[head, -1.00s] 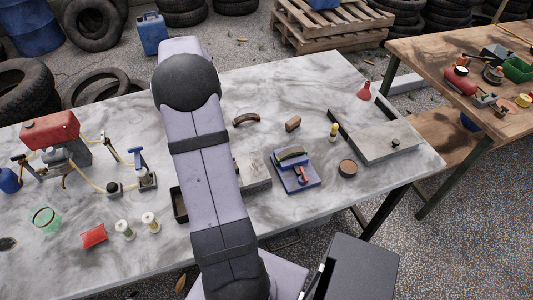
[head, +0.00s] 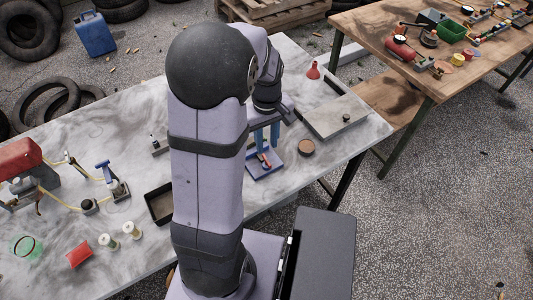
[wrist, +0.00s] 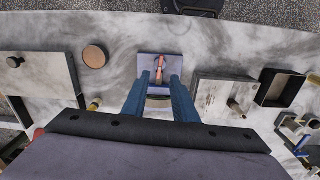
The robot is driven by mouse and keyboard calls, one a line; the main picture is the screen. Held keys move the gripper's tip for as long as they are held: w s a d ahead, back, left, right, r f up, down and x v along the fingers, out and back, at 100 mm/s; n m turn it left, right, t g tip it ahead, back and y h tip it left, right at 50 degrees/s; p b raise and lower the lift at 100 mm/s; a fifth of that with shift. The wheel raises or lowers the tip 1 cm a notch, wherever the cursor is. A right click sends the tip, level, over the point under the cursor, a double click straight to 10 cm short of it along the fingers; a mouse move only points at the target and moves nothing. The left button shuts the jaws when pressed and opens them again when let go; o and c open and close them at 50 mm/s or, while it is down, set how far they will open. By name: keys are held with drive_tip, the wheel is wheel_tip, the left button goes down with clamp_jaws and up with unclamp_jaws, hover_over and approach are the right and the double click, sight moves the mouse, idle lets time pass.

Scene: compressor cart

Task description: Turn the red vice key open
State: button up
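The vice is a small block on a blue base plate (head: 268,170) on the marble table, and its base also shows in the wrist view (wrist: 175,60). Its red key (head: 265,161) stands out from the vice's side. In the wrist view the red key (wrist: 160,68) lies between my two blue fingers, with a gap on each side. My gripper (head: 264,149) points down over the vice and is open; it also shows in the wrist view (wrist: 160,80). The upper vice is partly hidden by my gripper. How far the fingertips are above the key is hard to tell.
A round brown disc (head: 306,148) lies right of the vice, with a grey flat plate (head: 338,117) beyond it. A red funnel (head: 314,71) stands at the back. A dark open tray (head: 160,204) lies left, near my arm.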

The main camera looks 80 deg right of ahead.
sight(267, 161)
drive_tip(key=shift+f+p, duration=0.6)
drive_tip(key=shift+f, duration=2.85)
clamp_jaws()
